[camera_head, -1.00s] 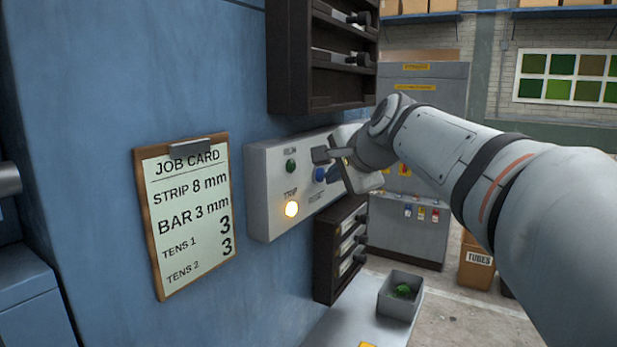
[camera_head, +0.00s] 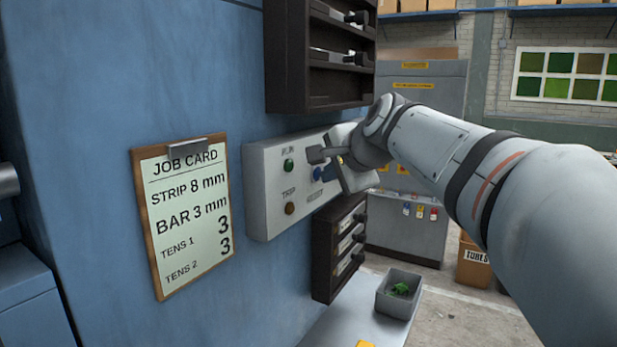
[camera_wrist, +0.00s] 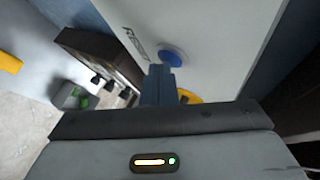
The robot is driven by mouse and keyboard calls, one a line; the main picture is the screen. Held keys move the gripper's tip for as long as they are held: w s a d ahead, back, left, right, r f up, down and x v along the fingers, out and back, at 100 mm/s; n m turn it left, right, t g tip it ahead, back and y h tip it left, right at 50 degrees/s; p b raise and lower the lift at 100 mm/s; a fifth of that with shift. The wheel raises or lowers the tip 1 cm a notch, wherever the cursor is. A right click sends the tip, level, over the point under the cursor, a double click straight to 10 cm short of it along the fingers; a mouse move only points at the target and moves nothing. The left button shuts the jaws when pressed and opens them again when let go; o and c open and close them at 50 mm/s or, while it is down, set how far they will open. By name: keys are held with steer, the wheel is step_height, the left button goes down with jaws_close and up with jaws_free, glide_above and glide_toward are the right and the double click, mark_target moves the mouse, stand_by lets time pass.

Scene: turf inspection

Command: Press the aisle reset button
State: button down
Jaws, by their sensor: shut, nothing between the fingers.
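The blue round button (camera_head: 319,174) sits on a light grey control panel (camera_head: 262,190) on the blue wall. In the wrist view the blue button (camera_wrist: 172,53) has dark lettering beside it, seen at a slant. My gripper (camera_head: 318,155) is shut and empty, its fingers pointing at the panel close to the blue button. In the wrist view my shut fingertips (camera_wrist: 163,72) line up just in front of the button's edge; I cannot tell whether they touch it. A green button (camera_head: 289,165) and an unlit amber trip lamp (camera_head: 290,208) are also on the panel.
A dark rack (camera_head: 320,103) hangs above the panel and a smaller dark rack (camera_head: 322,262) sits below it. A job card (camera_head: 190,215) hangs to the left. A grey bin (camera_head: 398,305) with green bits stands on a ledge below.

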steer(key=shift+s+d+b, duration=0.3)
steer(key=shift+s+d, duration=0.2)
steer(key=shift+d, duration=0.15)
steer(key=s+d+b, duration=0.1)
steer(key=d, duration=0.1)
steer(key=s+d+b, duration=0.1)
steer(key=s+d, duration=0.1)
stand_by(0.4)
stand_by(0.4)
